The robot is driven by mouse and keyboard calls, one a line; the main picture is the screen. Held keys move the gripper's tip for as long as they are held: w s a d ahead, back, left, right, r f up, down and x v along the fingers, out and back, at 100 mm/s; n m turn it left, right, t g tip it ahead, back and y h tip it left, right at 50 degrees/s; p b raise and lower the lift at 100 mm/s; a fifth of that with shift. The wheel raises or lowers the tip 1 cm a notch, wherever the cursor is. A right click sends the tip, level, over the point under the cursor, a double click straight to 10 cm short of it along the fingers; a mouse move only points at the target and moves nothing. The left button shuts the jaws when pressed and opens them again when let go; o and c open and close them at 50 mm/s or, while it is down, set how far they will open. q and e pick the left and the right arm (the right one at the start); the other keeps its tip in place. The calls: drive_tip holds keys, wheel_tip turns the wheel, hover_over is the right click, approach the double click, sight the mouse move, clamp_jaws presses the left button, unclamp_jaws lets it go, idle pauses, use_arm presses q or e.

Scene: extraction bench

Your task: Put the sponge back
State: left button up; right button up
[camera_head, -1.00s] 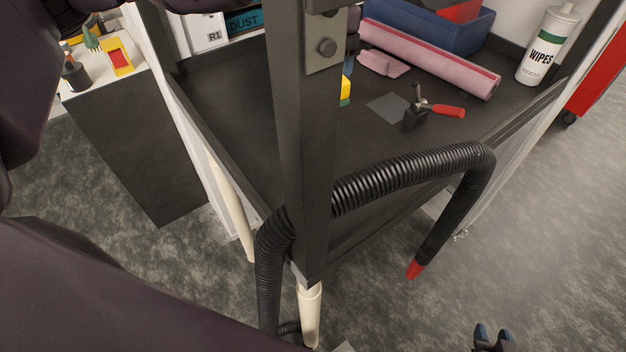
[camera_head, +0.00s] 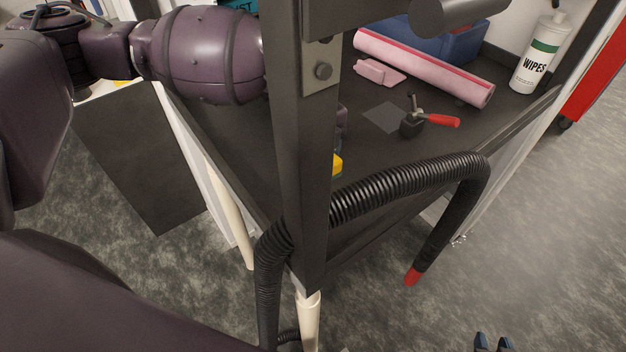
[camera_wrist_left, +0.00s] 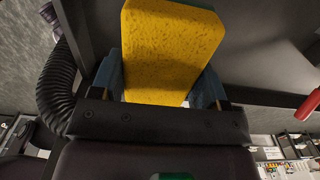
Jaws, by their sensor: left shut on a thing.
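The yellow sponge (camera_wrist_left: 172,50) with a green edge fills the upper middle of the left wrist view, between the two blue-grey fingers of my left gripper (camera_wrist_left: 160,88), which is shut on it. In the head view only a small yellow part of the sponge (camera_head: 337,163) shows beside the dark post, over the bench; the post hides the rest and most of my left gripper. A flat grey square (camera_head: 384,117) lies on the bench to the right of the sponge. My right gripper (camera_head: 493,343) shows at the bottom edge, open and empty, over the floor.
The dark post (camera_head: 300,170) and black ribbed hose (camera_head: 410,182) stand at the bench's near corner. A red-handled clamp (camera_head: 412,124), pink roll (camera_head: 425,68), pink piece (camera_head: 379,73), blue bin (camera_head: 440,45) and wipes bottle (camera_head: 538,55) are on the dark bench (camera_head: 225,130).

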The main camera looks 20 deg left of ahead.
use_arm(q)
wheel_tip(320, 180, down, 3)
drive_tip(key=shift+f, duration=0.2)
drive_tip(key=shift+f+p, duration=0.3)
drive_tip(key=shift+f, duration=1.95)
use_arm(e)
drive_tip(key=shift+s, duration=0.4)
use_arm(q)
drive_tip(key=shift+f, duration=0.15)
drive_tip(key=o, duration=0.9)
use_arm(e)
drive_tip(key=shift+w+r, duration=0.1)
drive_tip(key=shift+w, duration=0.35)
